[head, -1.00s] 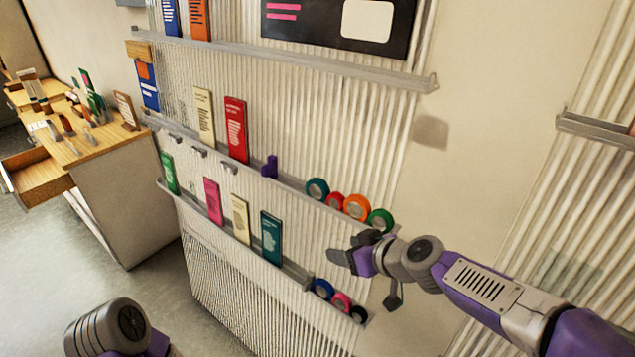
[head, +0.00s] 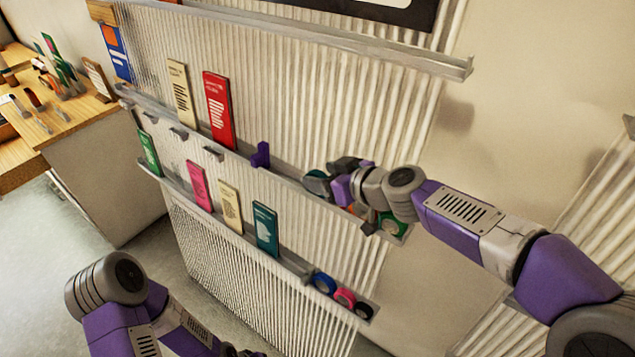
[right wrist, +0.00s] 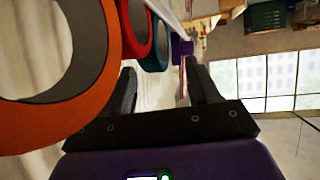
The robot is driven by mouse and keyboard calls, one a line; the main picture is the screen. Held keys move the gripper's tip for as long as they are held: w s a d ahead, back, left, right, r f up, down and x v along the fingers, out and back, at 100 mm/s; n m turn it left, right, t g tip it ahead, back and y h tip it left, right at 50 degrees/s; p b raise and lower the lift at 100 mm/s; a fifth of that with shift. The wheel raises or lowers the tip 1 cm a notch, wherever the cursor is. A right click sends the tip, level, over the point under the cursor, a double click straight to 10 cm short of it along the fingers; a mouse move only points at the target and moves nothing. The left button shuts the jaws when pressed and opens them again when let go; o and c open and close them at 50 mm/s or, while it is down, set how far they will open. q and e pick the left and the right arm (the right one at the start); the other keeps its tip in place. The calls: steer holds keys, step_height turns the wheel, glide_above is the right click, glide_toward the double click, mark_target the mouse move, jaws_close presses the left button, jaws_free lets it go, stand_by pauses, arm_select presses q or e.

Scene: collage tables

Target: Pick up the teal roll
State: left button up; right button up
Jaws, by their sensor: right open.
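The teal roll (head: 315,182) stands on the middle ledge of the ribbed panel in the head view, partly hidden by my right gripper. In the right wrist view the teal roll (right wrist: 157,45) shows beyond the fingertips, between their lines. My right gripper (head: 335,175) is open and empty beside it. Its two dark fingers also show in the right wrist view (right wrist: 160,75). I cannot tell whether a finger touches the roll. My left arm runs out at the bottom edge; only a dark bit of its gripper (head: 238,351) shows there.
A red roll (right wrist: 140,30) and a large orange roll (right wrist: 112,70) stand close beside the teal one. A green roll (head: 390,224) is at the ledge's right end. A purple block (head: 260,155) stands left. Blue, pink and black rolls sit on the lower ledge (head: 290,262).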

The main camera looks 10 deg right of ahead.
steer(key=x, duration=0.2)
steer(key=shift+w+a+f, duration=0.15)
steer(key=shift+w, duration=0.15)
steer(key=shift+s, duration=0.1)
jaws_close()
